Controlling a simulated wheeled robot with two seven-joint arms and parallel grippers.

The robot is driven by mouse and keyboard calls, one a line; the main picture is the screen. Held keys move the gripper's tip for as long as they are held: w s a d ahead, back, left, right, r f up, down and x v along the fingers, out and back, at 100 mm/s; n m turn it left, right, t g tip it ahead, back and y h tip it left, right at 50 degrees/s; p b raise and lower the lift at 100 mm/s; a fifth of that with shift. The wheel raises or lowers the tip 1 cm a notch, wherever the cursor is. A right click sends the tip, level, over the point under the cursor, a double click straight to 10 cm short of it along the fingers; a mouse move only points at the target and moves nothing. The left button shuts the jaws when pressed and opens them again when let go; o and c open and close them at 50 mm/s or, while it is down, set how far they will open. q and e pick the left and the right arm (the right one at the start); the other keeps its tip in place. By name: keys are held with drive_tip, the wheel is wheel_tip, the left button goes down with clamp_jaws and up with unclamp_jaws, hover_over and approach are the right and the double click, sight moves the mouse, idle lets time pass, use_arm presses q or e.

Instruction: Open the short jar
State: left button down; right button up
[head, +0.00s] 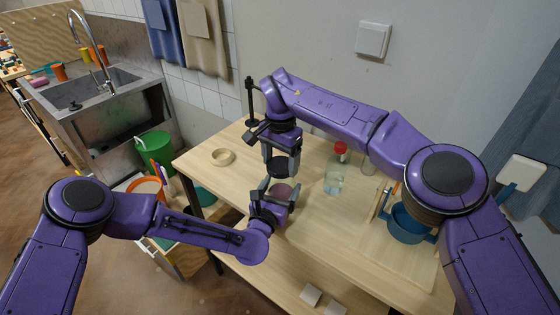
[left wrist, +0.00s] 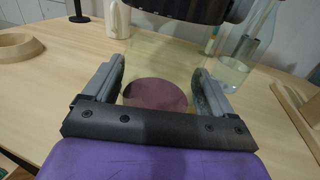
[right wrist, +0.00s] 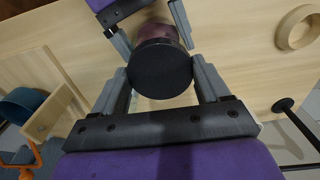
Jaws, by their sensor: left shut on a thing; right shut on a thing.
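The short jar (head: 283,189) is clear, with maroon contents (left wrist: 155,94) low inside it. My left gripper (head: 279,196) is shut around its body from the near side, with one finger on each side of the glass. The dark round lid (head: 277,166) is above the jar. My right gripper (head: 282,163) comes down from above and is shut on the lid. In the right wrist view the black lid (right wrist: 160,68) sits between the fingertips, and the maroon shows beyond it. I cannot tell whether the lid still touches the jar's rim.
A clear bottle with a red cap (head: 337,172) stands right of the jar. A pale wooden ring-shaped bowl (head: 222,157) lies at the left. A blue pot (head: 408,223) is by a wooden stand at the right. The wooden tabletop (head: 310,238) in front is clear.

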sight(280, 165)
drive_tip(key=shift+r, duration=2)
use_arm(q)
unclamp_jaws()
